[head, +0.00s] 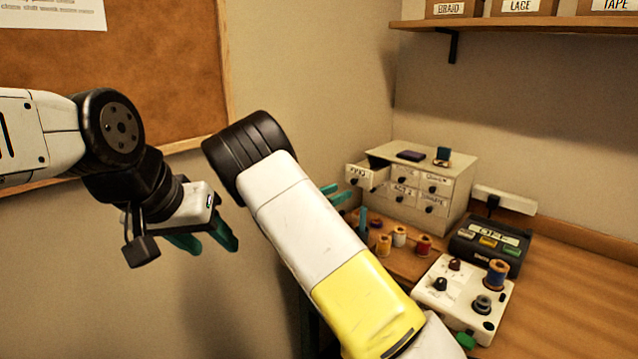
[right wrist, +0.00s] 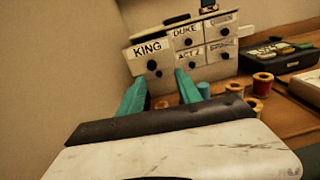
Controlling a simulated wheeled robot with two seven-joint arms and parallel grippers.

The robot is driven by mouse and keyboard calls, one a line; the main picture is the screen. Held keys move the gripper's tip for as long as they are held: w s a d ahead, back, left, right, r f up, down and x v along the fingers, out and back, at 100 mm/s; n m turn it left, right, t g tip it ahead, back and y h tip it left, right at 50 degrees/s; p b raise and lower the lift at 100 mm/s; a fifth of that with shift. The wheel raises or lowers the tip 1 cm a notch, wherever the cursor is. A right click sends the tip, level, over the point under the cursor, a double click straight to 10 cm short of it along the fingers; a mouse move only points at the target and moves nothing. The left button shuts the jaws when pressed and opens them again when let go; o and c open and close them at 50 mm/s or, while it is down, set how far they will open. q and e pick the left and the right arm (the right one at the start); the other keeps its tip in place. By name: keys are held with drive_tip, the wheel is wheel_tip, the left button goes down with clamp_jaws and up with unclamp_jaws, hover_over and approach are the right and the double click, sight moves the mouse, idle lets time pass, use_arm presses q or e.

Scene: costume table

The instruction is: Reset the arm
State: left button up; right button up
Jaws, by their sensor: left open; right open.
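My left gripper (head: 212,240) hangs at the left in the head view, in front of the wall below the cork board. Its teal fingers are apart with nothing between them. My right arm crosses the middle of the head view and hides most of my right gripper (head: 336,193); only teal finger parts show beside the cabinet. In the right wrist view my right gripper (right wrist: 162,88) has its fingers apart and empty, pointing toward the drawer labelled KING (right wrist: 152,52). In the head view this drawer (head: 362,173) is pulled out from the cream cabinet (head: 455,200).
Several thread spools (head: 423,245), a white control box (head: 465,298) and a dark case (head: 490,245) stand on the wooden table (head: 575,310). A shelf (head: 540,24) hangs above.

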drive_tip(key=s+d+r+m+g+y, duration=0.1)
drive_tip(key=s+d+m+g+y, duration=0.2)
drive_tip(key=s+d+m+g, duration=0.45)
drive_tip(key=s+d+r+m+g+y, duration=0.15)
drive_tip(key=s+d+m, duration=0.35)
drive_tip(key=s, duration=0.5)
drive_tip(key=s+a+r+m+t+y, duration=0.1)
drive_tip(key=s+a+r+m+y, duration=0.2)
drive_tip(key=s, duration=0.5)
drive_tip(key=s+a+r+m+t+y, duration=0.1)
drive_tip(key=s+a+r+m+y, duration=0.2)
drive_tip(key=s, duration=0.4)
drive_tip(key=s+a+r+m+t+y, duration=0.1)
drive_tip(key=s+a+r+m+y, duration=0.2)
drive_tip(key=s+m, duration=0.3)
drive_tip(key=s+r+y, duration=0.1)
drive_tip(key=s, duration=0.1)
drive_tip(key=shift+s+m+y, duration=0.3)
drive_tip(key=shift+m+y, duration=0.05)
drive_tip(key=shift+d, duration=0.1)
